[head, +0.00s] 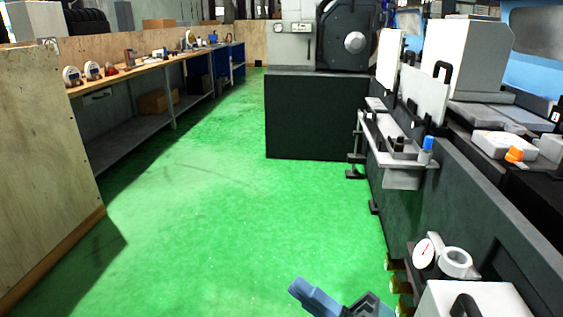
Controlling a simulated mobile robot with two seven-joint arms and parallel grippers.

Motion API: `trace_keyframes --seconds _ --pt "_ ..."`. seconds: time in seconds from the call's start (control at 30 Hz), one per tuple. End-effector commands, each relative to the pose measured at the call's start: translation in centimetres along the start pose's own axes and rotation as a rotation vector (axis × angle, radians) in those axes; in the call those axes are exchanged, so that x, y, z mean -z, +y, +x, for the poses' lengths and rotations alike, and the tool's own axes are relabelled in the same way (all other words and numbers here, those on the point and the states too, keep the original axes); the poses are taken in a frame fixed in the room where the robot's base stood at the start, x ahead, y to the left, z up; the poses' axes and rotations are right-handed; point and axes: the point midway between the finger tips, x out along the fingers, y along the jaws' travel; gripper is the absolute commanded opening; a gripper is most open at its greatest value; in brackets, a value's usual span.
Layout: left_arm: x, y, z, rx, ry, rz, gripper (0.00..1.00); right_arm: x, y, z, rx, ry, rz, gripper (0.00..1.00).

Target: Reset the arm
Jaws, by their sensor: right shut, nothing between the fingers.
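Part of my right gripper (318,297) shows at the bottom edge of the head view, right of the middle, as a blue-grey piece with a darker grey part beside it. It is shut and empty, above the green floor and left of the machine's front end. The rest of my right arm is cut off by the frame. My left gripper and arm are not in view.
The grinder (470,215) runs along the right side, with a dial gauge (424,252) and a white box (475,299) close by. A workbench (150,69) and a wooden partition (45,150) stand at left. The green floor (220,200) between is clear.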

Motion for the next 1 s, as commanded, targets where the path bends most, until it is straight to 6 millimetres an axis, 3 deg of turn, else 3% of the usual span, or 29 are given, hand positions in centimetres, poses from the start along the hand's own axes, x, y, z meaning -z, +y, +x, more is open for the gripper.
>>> trace_keyframes --seconds 0.1,0.27,0.47,0.63,0.67,0.7,1.0 --pt "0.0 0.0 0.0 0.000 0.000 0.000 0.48 -2.5 -1.1 -3.7 -0.068 -0.342 0.378 0.00" --pt "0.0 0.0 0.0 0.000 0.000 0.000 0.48 -3.9 -3.9 -8.9 -0.117 -0.668 0.746 0.00" --pt "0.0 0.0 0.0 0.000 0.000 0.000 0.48 -3.1 -7.2 -14.4 -0.153 -0.951 1.074 0.00" --pt "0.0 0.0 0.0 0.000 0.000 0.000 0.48 -1.1 -9.7 -18.4 -0.178 -1.152 1.310 0.00" --pt "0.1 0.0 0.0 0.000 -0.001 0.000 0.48 -0.7 -9.9 -19.0 -0.181 -1.183 1.345 0.00" --pt "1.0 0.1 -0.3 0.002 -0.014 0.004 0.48 -0.9 -8.9 -18.1 -0.171 -1.177 1.328 0.00" --pt "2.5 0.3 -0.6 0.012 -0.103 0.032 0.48 -0.9 -7.6 -17.2 -0.101 -1.252 1.309 0.00"
